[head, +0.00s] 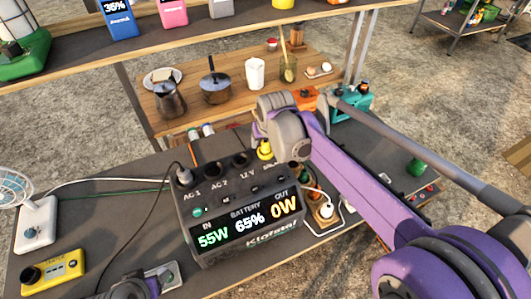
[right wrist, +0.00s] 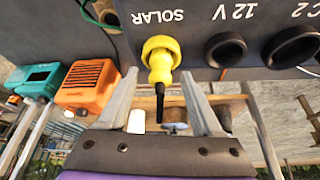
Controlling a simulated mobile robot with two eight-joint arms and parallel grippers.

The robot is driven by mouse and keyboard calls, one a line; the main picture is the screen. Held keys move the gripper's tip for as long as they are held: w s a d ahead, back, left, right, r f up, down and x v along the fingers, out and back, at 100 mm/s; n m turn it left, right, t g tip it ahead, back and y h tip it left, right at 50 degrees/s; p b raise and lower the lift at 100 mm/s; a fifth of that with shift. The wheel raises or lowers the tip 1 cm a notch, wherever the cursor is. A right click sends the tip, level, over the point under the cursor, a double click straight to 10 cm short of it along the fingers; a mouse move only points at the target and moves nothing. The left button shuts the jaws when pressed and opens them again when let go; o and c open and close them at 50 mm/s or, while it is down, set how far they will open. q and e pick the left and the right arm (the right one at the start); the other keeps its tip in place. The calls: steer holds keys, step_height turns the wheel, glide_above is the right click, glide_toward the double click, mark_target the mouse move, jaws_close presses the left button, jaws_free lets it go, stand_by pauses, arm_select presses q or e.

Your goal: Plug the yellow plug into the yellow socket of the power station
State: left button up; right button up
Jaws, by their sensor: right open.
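The dark power station (head: 240,205) stands on the table, its display reading 55W, 65% and 0W. The yellow plug (right wrist: 161,58) sits at the SOLAR position on its panel, with its dark cable end pointing away from the panel. It also shows in the head view (head: 264,150), partly covered by my right gripper (head: 262,133). The yellow socket is not separately clear behind the plug. In the right wrist view my right gripper (right wrist: 160,95) is open, one finger on each side of the plug, with gaps. A dark part at the head view's bottom edge looks like my left gripper (head: 130,287).
A black plug (head: 184,175) is at AC 1; the AC 2 and 12 V openings look empty. An orange box (right wrist: 88,85) and a teal box (right wrist: 37,80) stand beyond. A yellow device (head: 53,271) and a white box (head: 38,225) are at the left. Cables cross the tabletop.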

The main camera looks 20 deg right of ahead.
steer(key=shift+r, duration=0.1)
steer(key=v, duration=1)
steer(key=shift+s+r+p, duration=0.15)
steer(key=shift+r+p, duration=0.15)
steer(key=shift+p, duration=0.05)
steer(key=s+a+f, duration=0.1)
steer(key=s+f, duration=0.6)
steer(key=s, duration=0.3)
steer(key=s+f+n, duration=0.1)
steer(key=s+f, duration=0.7)
steer(key=s, duration=0.2)
steer(key=shift+s+a+f+t+y, duration=0.2)
steer(key=shift+a+f+t+y, duration=0.1)
steer(key=shift+a, duration=0.1)
